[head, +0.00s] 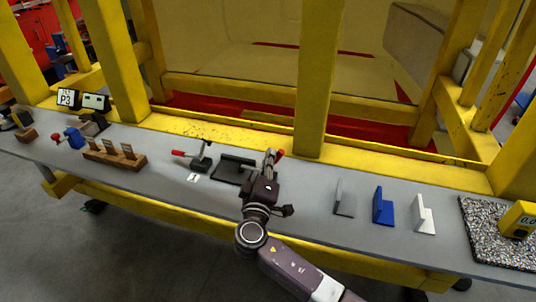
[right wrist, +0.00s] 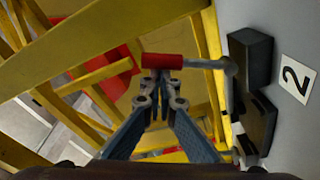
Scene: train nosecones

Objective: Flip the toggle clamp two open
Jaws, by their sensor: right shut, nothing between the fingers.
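Toggle clamp two has a red handle (head: 281,153), which shows just beyond my right gripper (head: 271,158) in the head view. The gripper and arm hide most of this clamp. In the right wrist view, the red handle (right wrist: 162,61) lies crosswise just past the tips of my right gripper (right wrist: 157,98). A metal rod joins it to the dark clamp base (right wrist: 255,110) at the right, beside a label with the number 2 (right wrist: 296,77). My right gripper is shut and empty; I cannot tell whether it touches the handle. My left gripper is not in view.
Toggle clamp one (head: 200,160) and a dark fixture (head: 232,170) stand left of my right gripper on the grey table (head: 150,185). Grey, blue (head: 383,207) and white brackets stand to the right. A yellow post (head: 318,80) rises close behind the gripper.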

